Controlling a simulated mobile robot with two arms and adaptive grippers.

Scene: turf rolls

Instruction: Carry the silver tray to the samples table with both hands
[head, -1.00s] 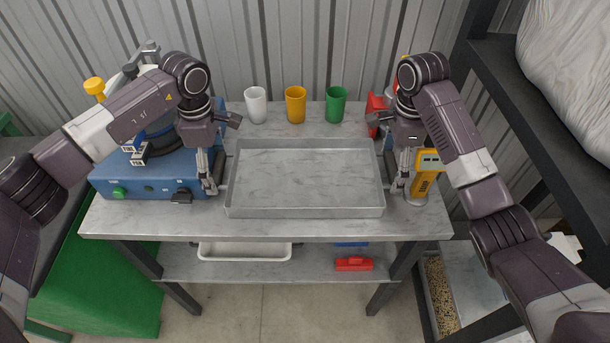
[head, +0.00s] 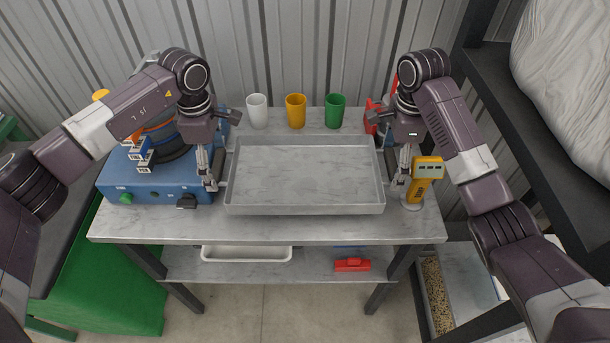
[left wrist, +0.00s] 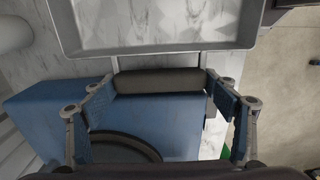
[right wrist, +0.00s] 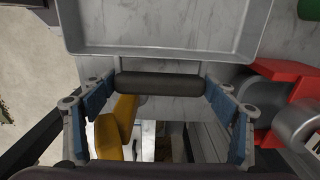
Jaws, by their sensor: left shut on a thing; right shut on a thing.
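The silver tray (head: 304,207) is empty and level in the head view, over the middle of a marble-topped table (head: 270,228). It appears to be held a little above the top. My left gripper (head: 213,178) is shut on the dark handle at the tray's left end, and the left wrist view shows that handle (left wrist: 160,81) between the fingers. My right gripper (head: 397,180) is shut on the handle at the right end, seen in the right wrist view (right wrist: 160,84). I cannot tell whether this is the samples table.
White (head: 257,111), orange (head: 296,111) and green (head: 335,111) cups stand behind the tray. A blue machine (head: 160,185) is at the left, a yellow meter (head: 426,172) at the right. A dark shelf (head: 540,135) is further right. The lower shelf holds a white tray (head: 246,253) and a red item (head: 352,265).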

